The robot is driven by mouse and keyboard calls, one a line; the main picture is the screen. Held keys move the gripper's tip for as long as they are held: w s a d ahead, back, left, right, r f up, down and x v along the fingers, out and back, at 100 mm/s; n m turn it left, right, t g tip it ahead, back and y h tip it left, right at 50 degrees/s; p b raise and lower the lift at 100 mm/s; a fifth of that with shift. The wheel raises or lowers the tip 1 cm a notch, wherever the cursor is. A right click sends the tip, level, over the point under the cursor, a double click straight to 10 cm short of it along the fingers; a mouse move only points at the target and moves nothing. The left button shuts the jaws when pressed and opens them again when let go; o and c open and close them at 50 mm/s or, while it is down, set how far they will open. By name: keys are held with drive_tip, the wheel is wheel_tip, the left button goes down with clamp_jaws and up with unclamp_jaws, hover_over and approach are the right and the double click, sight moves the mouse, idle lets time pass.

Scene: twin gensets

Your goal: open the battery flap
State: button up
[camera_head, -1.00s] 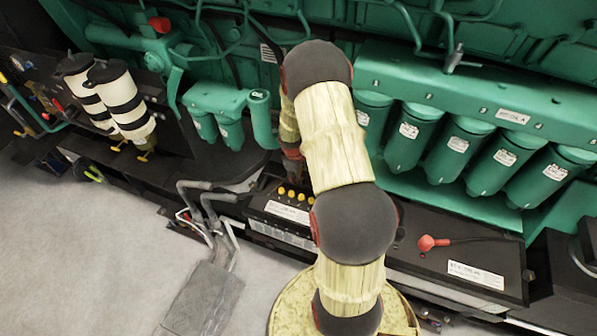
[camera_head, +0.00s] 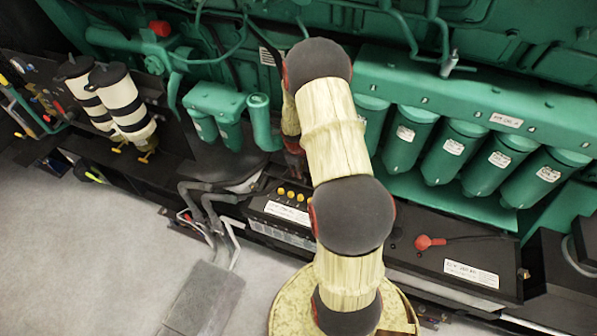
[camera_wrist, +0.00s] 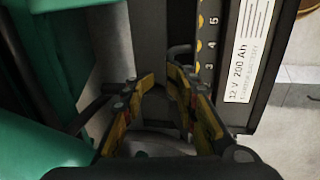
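The battery (camera_head: 278,213) is a black case with yellow caps and a white label, left of my arm in the head view. In the wrist view the battery's dark edge (camera_wrist: 258,110) runs down the right side, with numbered yellow caps and a "12 V 200 Ah" label. I cannot make out a separate flap on it. My gripper (camera_wrist: 160,74) has yellow fingers with a narrow gap between the tips, and nothing shows held there. A grey bent handle-like piece (camera_wrist: 180,50) lies just beyond the right fingertip; contact is unclear. My arm hides most of the gripper in the head view.
Another black case (camera_head: 470,262) with a red terminal cap (camera_head: 430,242) lies right of my arm. Green canisters (camera_head: 458,150) stand behind it. Grey cables (camera_head: 208,215) run left of the battery. Clear floor (camera_head: 90,250) is at the lower left.

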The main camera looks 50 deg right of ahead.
drive_tip(key=w+d+r+p, duration=0.1)
drive_tip(key=d+r+p, duration=0.3)
drive_tip(key=shift+w+r, duration=0.2)
drive_tip(key=shift+w, duration=0.15)
idle(0.3)
idle(0.4)
wheel_tip(320, 180, up, 12)
drive_tip(key=a, duration=0.2)
drive_tip(key=shift+s+f, duration=0.15)
drive_tip(key=shift+s, duration=0.25)
